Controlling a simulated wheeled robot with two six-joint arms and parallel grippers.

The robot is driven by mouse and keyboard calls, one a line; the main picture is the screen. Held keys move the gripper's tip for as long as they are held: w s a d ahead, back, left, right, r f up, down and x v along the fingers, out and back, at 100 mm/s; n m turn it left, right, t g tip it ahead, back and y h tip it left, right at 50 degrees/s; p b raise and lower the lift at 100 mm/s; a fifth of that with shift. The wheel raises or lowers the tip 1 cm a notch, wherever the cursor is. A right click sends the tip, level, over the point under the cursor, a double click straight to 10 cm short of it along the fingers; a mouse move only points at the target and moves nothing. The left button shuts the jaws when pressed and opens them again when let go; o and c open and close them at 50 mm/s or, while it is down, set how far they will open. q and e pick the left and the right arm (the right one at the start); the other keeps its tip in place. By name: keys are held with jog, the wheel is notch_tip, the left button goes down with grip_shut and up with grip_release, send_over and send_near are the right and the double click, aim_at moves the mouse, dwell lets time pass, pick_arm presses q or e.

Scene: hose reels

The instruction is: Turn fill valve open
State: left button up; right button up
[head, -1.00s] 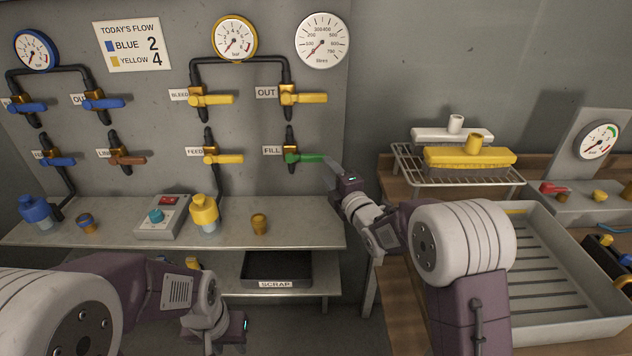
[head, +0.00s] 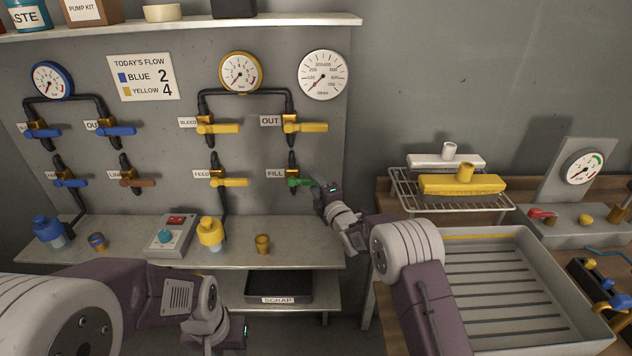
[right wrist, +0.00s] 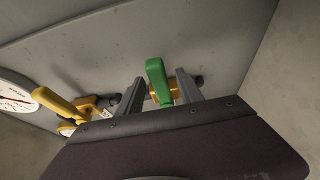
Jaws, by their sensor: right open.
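The fill valve has a green lever handle (head: 299,182) on a brass body, beside a FILL label (head: 276,173) at the lower right of the wall panel. The handle points right, across its vertical black pipe. My right gripper (head: 317,183) is at the handle's free end. In the right wrist view the green handle (right wrist: 157,78) stands between the two open fingers of my right gripper (right wrist: 162,92), with a visible gap on the left side. Contact on the right side is unclear. My left gripper (head: 238,332) is low at the bottom, away from the panel; its jaws are unclear.
Yellow feed (head: 232,182) and out (head: 305,127) levers are near the fill valve. A ledge (head: 290,257) below holds a brass cup (head: 262,244), a yellow bottle (head: 211,234) and a control box (head: 172,237). A wire rack (head: 455,203) and grey tray (head: 590,330) stand right.

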grip_shut()
dwell(1.4)
